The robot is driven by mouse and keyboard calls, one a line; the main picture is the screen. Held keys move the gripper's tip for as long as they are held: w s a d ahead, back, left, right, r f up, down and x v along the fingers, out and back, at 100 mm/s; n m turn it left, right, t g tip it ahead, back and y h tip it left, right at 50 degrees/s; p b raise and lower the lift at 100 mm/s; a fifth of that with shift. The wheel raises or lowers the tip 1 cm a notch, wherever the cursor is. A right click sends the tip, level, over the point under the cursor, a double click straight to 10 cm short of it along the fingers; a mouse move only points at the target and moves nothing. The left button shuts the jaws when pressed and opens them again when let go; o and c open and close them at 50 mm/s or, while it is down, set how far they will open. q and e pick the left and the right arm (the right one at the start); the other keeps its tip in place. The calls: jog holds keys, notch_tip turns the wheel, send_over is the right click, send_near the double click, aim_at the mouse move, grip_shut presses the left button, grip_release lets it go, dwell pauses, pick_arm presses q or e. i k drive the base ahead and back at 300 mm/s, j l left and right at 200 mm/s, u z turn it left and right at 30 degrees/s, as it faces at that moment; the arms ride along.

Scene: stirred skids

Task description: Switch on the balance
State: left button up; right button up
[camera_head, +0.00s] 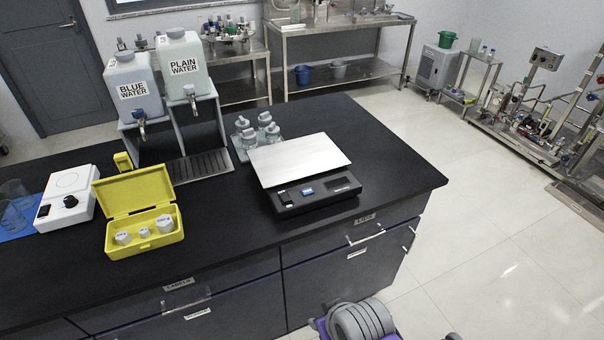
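The balance (352,193) stands on the black bench top near its right end. It has a wide silver weighing plate (300,158) with nothing on it. Its dark front panel carries a small black switch (284,197) with a light mark, a blue button (307,191) and a display (341,185). The display looks dark, with no digits that I can read. The switch's position is too small to tell. Neither of my grippers shows, and nothing touches the balance.
A yellow open case (145,192) with several weights and a white stirrer (68,198) stand to the left. Two water containers (184,68) on a stand and several glass bottles (258,130) are behind. Drawers (355,255) have projecting handles.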

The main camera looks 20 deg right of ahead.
aim_at(286, 198)
jog(key=z, duration=0.8)
jog(key=l+u, duration=0.15)
jog(key=l, duration=0.2)
jog(key=k+l+u, duration=0.15)
jog(key=l, duration=0.15)
